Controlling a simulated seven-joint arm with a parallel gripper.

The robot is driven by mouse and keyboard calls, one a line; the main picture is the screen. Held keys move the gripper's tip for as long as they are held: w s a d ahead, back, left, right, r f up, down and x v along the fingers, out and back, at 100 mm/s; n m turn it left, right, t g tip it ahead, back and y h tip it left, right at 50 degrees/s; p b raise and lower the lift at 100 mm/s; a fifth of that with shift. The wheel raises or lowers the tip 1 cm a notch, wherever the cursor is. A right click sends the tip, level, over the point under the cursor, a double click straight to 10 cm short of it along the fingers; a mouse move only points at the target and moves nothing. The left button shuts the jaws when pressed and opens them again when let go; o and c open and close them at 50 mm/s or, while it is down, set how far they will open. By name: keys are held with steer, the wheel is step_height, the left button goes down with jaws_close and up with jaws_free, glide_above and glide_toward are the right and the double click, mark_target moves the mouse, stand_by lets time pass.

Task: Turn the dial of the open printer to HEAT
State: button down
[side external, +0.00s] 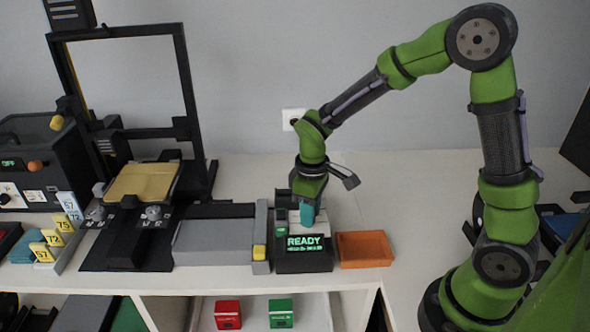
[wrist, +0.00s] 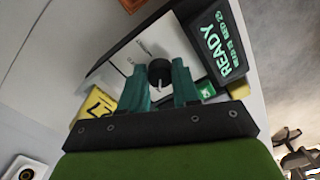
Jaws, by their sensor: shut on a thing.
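The open-frame printer (side external: 186,95) stands at the left in the side view, with a yellow bed (side external: 142,182). A dark control box (side external: 303,265) with a white top stands to its right, and its green display reads READY (side external: 305,243). The display also shows in the wrist view (wrist: 222,43). A round black dial (wrist: 159,72) sits on the white face there. My gripper (side external: 307,214) is down at the box top. In the wrist view its teal fingers (wrist: 168,80) stand on either side of the dial, shut on it. No HEAT mark is readable, and the fingers hide part of the face.
An orange tray (side external: 365,249) lies right of the box. A grey flat unit (side external: 214,240) is left of it. A yellow tag (wrist: 96,103) is beside the fingers in the wrist view. An enclosed machine reading OFF (side external: 12,162) stands far left. Red (side external: 228,315) and green (side external: 281,313) boxes sit below.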

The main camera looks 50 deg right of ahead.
steer(key=shift+m, duration=0.5)
steer(key=c, duration=0.8)
jaws_free()
step_height(320, 180, up, 17)
steer(key=shift+f, duration=0.1)
steer(key=s+m+t, duration=0.2)
steer(key=s, duration=0.2)
steer(key=s+m+t+y, duration=0.1)
steer(key=s+m+t, duration=0.1)
steer(key=s, duration=0.2)
steer(key=s+m+t+y, duration=0.1)
steer(key=s+m+t, duration=0.2)
steer(key=s, duration=0.1)
steer(key=shift+s+a+r, duration=0.25)
steer(key=shift+a+r, duration=0.05)
